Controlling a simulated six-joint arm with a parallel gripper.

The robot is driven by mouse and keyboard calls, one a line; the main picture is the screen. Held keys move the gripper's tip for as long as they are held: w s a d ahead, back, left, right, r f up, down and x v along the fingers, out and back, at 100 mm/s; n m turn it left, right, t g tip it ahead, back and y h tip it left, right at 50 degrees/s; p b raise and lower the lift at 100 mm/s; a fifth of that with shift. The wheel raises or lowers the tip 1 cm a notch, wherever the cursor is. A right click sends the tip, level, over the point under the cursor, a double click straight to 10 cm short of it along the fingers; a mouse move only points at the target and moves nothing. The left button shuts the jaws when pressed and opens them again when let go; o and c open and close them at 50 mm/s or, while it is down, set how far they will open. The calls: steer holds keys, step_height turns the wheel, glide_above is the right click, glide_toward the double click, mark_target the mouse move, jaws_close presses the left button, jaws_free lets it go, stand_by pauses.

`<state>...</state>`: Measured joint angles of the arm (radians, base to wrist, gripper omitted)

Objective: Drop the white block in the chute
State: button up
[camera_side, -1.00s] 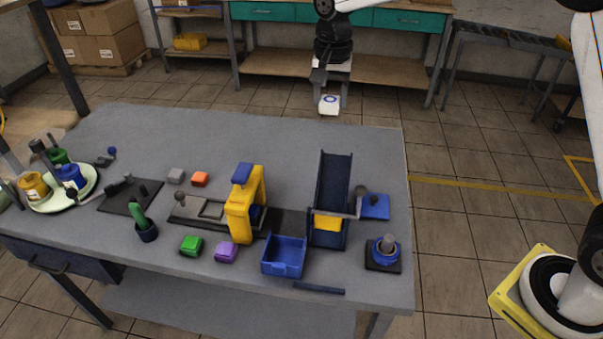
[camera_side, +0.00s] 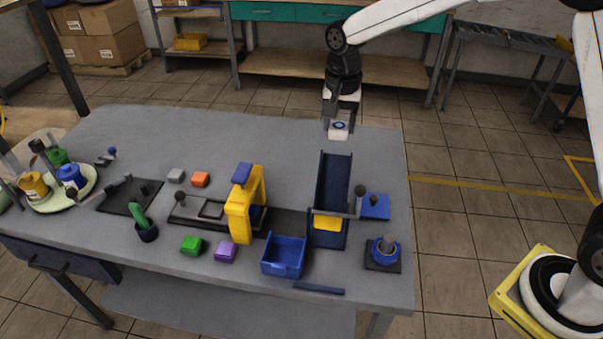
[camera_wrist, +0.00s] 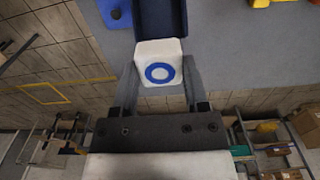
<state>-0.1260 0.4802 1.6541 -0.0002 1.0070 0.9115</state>
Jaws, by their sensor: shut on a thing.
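The white block (camera_side: 338,131) has a blue ring on its face. My gripper (camera_side: 340,122) is shut on it and holds it above the far edge of the table, just behind the upper end of the chute. In the wrist view the white block (camera_wrist: 159,64) sits between the two fingers of my gripper (camera_wrist: 160,78). The chute (camera_side: 333,178) is a dark blue sloped channel with a yellow part low down. In the wrist view the chute (camera_wrist: 160,18) shows just beyond the block and is partly hidden by it.
A blue bin (camera_side: 284,256) stands at the chute's left front. A yellow press (camera_side: 240,215) stands left of the chute. A blue pad (camera_side: 375,206) and a round blue pot (camera_side: 384,250) are at its right. The far table area left of the chute is clear.

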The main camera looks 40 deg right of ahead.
steer(key=shift+f, duration=0.2)
steer(key=shift+f, duration=3.55)
steer(key=o, duration=1.1)
steer(key=shift+o, duration=0.2)
steer(key=shift+r, duration=3.9)
